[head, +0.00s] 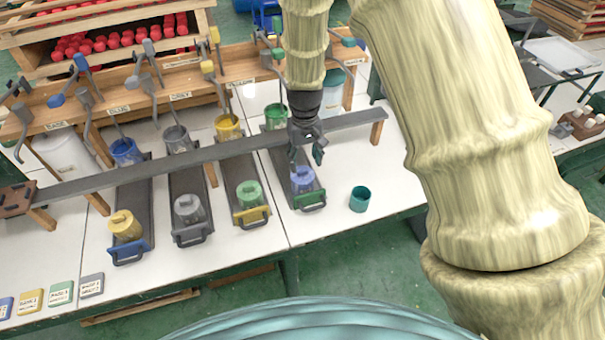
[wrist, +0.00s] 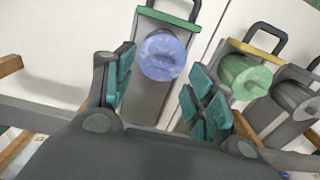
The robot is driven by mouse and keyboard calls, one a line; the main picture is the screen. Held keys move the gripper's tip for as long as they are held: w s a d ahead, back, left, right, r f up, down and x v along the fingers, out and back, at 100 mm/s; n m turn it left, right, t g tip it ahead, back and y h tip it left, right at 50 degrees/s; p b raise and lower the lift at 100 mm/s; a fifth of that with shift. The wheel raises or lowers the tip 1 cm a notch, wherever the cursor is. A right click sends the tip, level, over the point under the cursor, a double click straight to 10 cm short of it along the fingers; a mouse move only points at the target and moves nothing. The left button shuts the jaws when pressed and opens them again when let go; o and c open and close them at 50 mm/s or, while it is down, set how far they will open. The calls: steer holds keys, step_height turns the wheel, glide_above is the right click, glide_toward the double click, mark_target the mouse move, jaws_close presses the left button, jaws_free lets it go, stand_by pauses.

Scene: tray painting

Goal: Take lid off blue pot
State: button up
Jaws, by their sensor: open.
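The blue lid (head: 303,176) sits on a clear pot at the front of the green-handled tray (head: 312,198). In the wrist view the round blue lid (wrist: 163,56) shows ahead of my gripper (wrist: 160,88), between the lines of its two fingers. The fingers have teal pads, stand apart and hold nothing. In the head view my gripper (head: 307,153) hangs just above and behind the blue lid, apart from it as far as I can tell. The arm hides part of the area behind.
Pots with green (head: 249,191), grey (head: 187,207) and yellow lids (head: 125,224) stand in trays to the left. A long grey rail (head: 230,147) crosses the trays near my gripper. A teal cup (head: 360,198) stands right, with bare white table around it.

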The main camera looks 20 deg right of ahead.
mark_target(302, 170)
steer(key=shift+w+a+f+p, duration=0.15)
steer(key=shift+f+p, duration=0.25)
steer(key=shift+f, duration=0.4)
steer(key=shift+a+f+p, duration=0.1)
steer(key=shift+f+p, duration=0.4)
steer(key=shift+f, duration=1.1)
steer(key=c, duration=0.9)
